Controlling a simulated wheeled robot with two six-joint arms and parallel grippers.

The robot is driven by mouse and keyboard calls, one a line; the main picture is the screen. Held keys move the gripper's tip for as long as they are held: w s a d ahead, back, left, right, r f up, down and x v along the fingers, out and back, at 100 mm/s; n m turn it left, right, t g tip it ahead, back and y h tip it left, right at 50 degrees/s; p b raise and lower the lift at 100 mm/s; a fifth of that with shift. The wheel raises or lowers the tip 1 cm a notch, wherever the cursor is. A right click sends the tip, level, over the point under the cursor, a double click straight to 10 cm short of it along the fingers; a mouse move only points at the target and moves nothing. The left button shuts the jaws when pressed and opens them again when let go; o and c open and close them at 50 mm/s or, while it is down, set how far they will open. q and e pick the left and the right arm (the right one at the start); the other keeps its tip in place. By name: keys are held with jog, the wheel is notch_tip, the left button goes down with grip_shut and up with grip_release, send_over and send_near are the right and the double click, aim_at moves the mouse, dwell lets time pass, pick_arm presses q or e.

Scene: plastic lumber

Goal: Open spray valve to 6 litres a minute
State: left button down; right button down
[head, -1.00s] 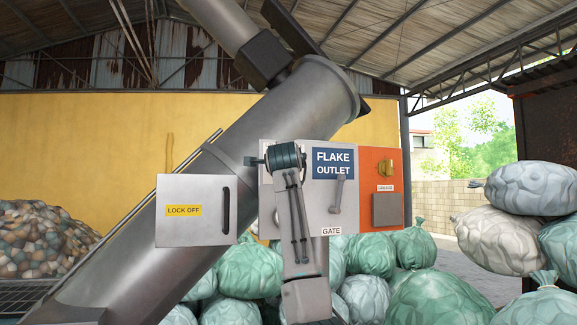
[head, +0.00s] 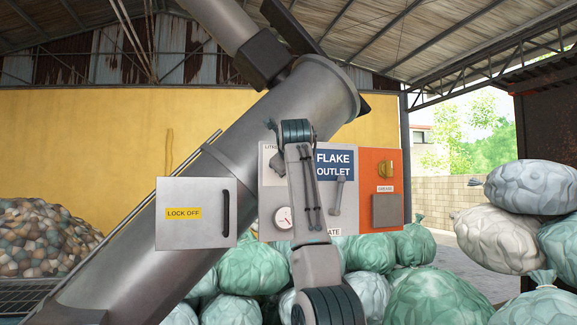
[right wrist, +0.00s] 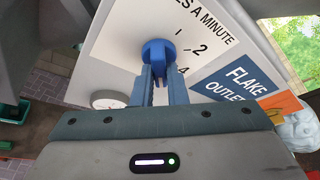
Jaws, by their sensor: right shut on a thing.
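The blue spray valve knob (right wrist: 159,50) stands out from a white panel (right wrist: 105,62), under lettering that ends in "S A MINUTE". The numbers 2 and 4 show on the knob's right side; the rest of the scale is hidden or out of frame. My right gripper (right wrist: 157,72) is shut on the knob, a finger on each side of its grip. I cannot tell which number the knob points to. In the head view my right gripper (head: 270,127) is at the panel's upper left, and my wrist hides much of it. My left gripper is not in view.
A round gauge (head: 283,218) is low on the panel. A FLAKE OUTLET sign (head: 335,163), a grey lever (head: 339,195) and an orange box with a yellow knob (head: 384,169) stand to the right. A LOCK OFF box (head: 195,230) is left. Filled bags (head: 437,298) are piled below.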

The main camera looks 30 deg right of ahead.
jog(key=shift+m+y, duration=0.5)
jog(key=shift+m, duration=0.2)
jog(key=c, duration=1.4)
grip_release()
jog(key=shift+c, duration=0.2)
jog(key=b+v, duration=0.5)
jog(key=v, duration=0.5)
jog(key=shift+s+r, duration=0.25)
jog(key=shift+s, duration=0.05)
jog(key=shift+a, duration=0.1)
